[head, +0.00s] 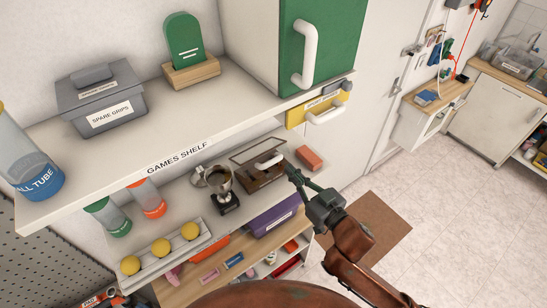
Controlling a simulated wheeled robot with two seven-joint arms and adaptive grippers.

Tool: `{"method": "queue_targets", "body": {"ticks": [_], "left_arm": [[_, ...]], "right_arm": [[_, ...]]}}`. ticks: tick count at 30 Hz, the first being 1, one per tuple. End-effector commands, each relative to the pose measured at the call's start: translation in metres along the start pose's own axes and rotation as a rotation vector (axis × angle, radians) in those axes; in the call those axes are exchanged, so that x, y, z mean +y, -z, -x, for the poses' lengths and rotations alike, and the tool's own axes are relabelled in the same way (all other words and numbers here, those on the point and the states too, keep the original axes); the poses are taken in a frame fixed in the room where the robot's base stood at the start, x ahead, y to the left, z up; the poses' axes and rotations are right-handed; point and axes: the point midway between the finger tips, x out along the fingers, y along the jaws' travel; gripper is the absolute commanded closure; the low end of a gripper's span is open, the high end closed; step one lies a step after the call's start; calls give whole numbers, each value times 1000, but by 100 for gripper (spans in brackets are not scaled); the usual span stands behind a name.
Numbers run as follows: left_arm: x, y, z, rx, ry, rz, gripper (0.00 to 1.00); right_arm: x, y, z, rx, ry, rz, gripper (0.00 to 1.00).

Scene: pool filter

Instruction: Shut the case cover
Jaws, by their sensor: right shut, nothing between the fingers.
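The case (262,181) is a small brown box on the lower shelf, below the games shelf. Its cover (248,151) is a dark-framed clear panel with a white handle (269,161). The cover looks raised and tilted above the box, though the exact angle is hard to tell. My right gripper (293,174) reaches in from the lower right. It is shut and empty, with its fingertips close to the right side of the case, near the handle. I cannot tell whether they touch it. My left gripper is not in view.
A trophy cup (223,188) stands just left of the case, and a red-brown block (309,158) lies to its right. A yellow drawer (318,109) with a white handle is above right. A purple bin (272,215) sits below.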

Motion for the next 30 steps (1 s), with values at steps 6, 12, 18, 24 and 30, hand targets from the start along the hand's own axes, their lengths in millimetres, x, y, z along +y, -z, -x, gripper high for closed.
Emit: {"method": "queue_targets", "body": {"ticks": [6, 12, 18, 24, 30], "left_arm": [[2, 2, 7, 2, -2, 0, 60], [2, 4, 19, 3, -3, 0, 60], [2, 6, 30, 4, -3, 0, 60], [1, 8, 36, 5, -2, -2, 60], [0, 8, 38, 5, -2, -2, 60]], "right_arm": [[-8, 12, -16, 18, 19, 1, 100], [-9, 14, -56, 17, 18, 1, 100], [-9, 14, -96, 16, 17, 1, 100], [-8, -14, -90, 14, 15, -1, 100], [-8, -26, -86, 15, 16, 0, 100]]}}
